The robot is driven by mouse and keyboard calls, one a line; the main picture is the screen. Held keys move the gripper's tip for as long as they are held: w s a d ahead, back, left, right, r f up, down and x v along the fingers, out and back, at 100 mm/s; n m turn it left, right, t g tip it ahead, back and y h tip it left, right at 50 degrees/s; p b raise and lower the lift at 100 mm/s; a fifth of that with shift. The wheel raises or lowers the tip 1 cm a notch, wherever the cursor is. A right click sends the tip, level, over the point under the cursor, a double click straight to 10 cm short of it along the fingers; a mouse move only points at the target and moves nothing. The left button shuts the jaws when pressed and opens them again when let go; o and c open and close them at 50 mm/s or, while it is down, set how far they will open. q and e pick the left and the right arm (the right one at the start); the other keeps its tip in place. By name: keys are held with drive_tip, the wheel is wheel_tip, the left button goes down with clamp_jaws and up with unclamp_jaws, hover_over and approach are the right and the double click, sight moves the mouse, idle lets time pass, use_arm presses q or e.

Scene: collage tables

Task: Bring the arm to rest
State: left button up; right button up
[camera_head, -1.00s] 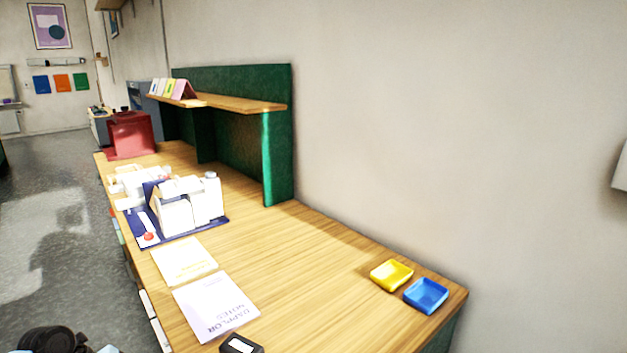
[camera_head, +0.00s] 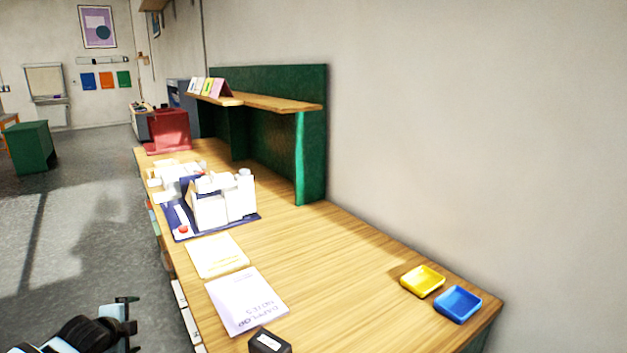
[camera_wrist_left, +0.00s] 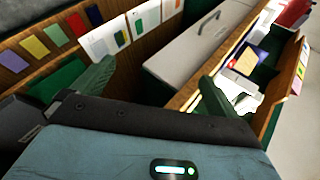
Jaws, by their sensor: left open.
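My left arm (camera_head: 85,334) comes in at the bottom left of the head view, over the floor beside the wooden desk. Its gripper (camera_head: 128,313) is beyond the desk's left edge and touches nothing I can see. In the left wrist view the two fingers of the left gripper (camera_wrist_left: 152,85) stand wide apart with nothing between them. My right gripper is not in view.
The desk (camera_head: 340,265) holds a yellow tray (camera_head: 422,281), a blue tray (camera_head: 457,304), papers (camera_head: 247,300), a black box (camera_head: 269,341) and white containers (camera_head: 222,204). A red box (camera_head: 168,132) stands farther back. Grey floor lies left of the desk.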

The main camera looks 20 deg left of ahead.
use_arm(q)
drive_tip(key=w+r+n+t, duration=0.4)
drive_tip(key=r+n+t, duration=0.1)
drive_tip(key=r+n, duration=0.15)
drive_tip(key=s+d+f+g+h, duration=0.2)
drive_tip(key=s+d+f, duration=0.5)
drive_tip(key=d+f, duration=0.25)
drive_tip(key=s+d+f+g+h, duration=0.1)
drive_tip(key=s+d+f, duration=0.5)
drive_tip(key=d+f, duration=0.35)
drive_tip(key=s+d+f+n+g+h, duration=0.1)
drive_tip(key=s+d+f+n, duration=0.1)
drive_tip(key=s+d, duration=0.8)
drive_tip(key=s+d+f+n+g+h, duration=0.1)
drive_tip(key=s+d+f+n+h, duration=0.1)
drive_tip(key=s+d, duration=0.9)
drive_tip(key=shift+d+f+g, duration=0.4)
drive_tip(key=shift+f, duration=0.1)
